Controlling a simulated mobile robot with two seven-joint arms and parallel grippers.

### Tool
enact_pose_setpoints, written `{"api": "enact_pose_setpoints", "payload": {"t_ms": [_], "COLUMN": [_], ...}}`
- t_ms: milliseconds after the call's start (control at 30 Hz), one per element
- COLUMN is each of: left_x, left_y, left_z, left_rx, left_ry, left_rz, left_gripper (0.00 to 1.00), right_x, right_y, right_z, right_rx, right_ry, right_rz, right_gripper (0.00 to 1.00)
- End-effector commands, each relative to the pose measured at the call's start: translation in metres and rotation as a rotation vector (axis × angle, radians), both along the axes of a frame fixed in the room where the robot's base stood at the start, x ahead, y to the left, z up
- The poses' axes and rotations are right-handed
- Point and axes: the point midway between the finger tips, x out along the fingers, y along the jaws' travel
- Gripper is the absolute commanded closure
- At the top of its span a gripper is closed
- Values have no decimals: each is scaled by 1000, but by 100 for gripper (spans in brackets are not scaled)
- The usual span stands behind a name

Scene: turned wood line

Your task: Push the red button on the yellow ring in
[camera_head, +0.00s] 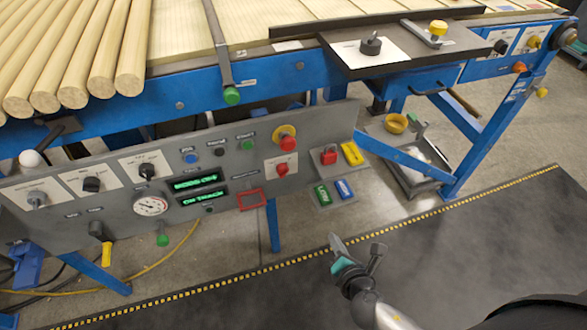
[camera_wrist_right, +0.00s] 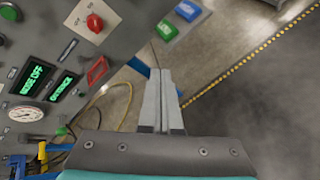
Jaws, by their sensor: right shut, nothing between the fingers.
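The red button (camera_head: 288,143) sits on its yellow ring (camera_head: 279,131) near the upper right of the grey control panel (camera_head: 225,155) in the head view. I cannot tell how far in it sits. My right gripper (camera_head: 338,246) is shut and empty. It is in front of and below the panel, clearly apart from the button. In the right wrist view its closed fingers (camera_wrist_right: 160,80) point up the picture, and the button is out of that view. My left gripper is not in view.
A red knob (camera_head: 282,169) on a white plate sits just below the button. A red frame (camera_head: 251,199) and green displays (camera_head: 198,182) are left of it. Wooden rods (camera_head: 75,60) lie above. The dark floor mat (camera_head: 430,250) is clear.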

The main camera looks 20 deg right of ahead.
Motion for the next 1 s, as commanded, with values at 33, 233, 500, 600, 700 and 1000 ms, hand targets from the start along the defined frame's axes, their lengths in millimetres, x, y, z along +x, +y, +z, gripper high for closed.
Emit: {"api": "enact_pose_setpoints", "payload": {"t_ms": [33,233,500,600,700,1000], "left_x": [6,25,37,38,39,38], "left_y": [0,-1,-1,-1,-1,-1], "left_z": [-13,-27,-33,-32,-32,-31], "left_rx": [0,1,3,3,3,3], "left_ry": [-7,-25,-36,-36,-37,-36], "left_rz": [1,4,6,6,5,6], "left_gripper": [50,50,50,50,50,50], "right_x": [10,35,40,40,40,42], "right_y": [6,28,47,49,49,49], "right_z": [8,70,125,131,133,133], "right_rx": [-88,-435,-704,-732,-738,-735], "right_ry": [-62,-292,-471,-491,-494,-492], "right_rz": [64,249,326,331,332,331], "right_gripper": [100,100,100,100,100,100]}}
